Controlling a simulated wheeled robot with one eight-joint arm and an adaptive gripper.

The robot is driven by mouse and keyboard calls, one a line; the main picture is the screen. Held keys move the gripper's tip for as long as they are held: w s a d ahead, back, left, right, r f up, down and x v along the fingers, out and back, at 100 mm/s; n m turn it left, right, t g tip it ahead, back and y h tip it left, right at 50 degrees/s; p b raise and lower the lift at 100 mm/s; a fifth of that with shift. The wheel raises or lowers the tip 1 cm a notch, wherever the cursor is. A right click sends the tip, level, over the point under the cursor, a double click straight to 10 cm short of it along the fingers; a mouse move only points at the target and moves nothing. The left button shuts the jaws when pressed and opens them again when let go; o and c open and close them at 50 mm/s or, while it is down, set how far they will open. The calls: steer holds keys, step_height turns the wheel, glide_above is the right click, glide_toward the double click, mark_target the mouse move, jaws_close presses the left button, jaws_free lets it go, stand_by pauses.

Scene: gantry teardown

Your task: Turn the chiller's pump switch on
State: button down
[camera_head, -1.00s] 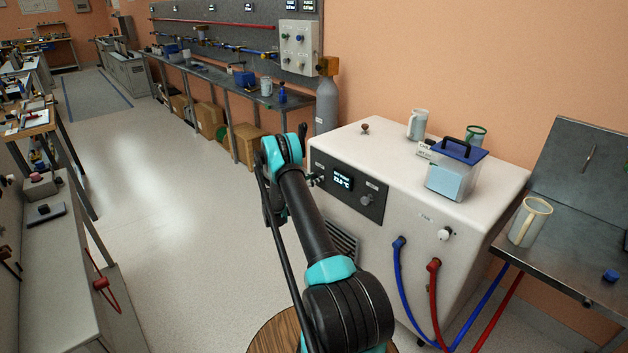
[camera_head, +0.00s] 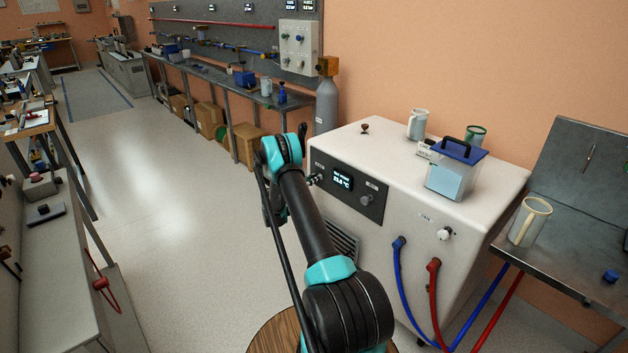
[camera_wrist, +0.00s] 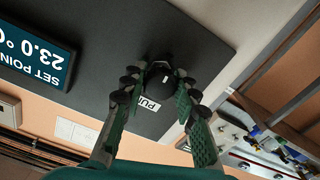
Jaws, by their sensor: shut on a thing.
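The chiller (camera_head: 455,270) is the white cabinet with a dark front panel in the head view. Its pump switch (camera_wrist: 161,70) is a black round knob on that panel in the wrist view, with a small pale mark on it. A white label (camera_wrist: 152,104), partly hidden by a finger and reading upside down as the start of "PUMP", is beside it. My gripper (camera_wrist: 160,82) is shut on the knob, one green-padded finger on each side. In the head view my gripper (camera_head: 314,180) is at the panel's left end, small and mostly hidden by my arm.
The set-point display (camera_wrist: 36,52) reads 23.0 °C, upside down in the wrist view. Another knob (camera_head: 366,200) is right of the display (camera_head: 343,179) on the panel. A blue-lidded box (camera_head: 452,178) and mugs (camera_head: 417,125) stand on the chiller. Hoses (camera_head: 402,290) hang in front.

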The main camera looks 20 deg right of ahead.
steer(key=n, duration=0.8)
steer(key=shift+a+n, duration=0.1)
steer(key=shift+n, duration=0.3)
steer(key=n, duration=0.4)
steer(key=shift+n, duration=2)
steer(key=c, duration=1.1)
jaws_free()
steer(key=shift+c, duration=0.2)
steer(key=shift+a, duration=0.1)
steer(key=v, duration=1.1)
steer(key=shift+s+a, duration=0.15)
steer(key=shift+a, duration=0.25)
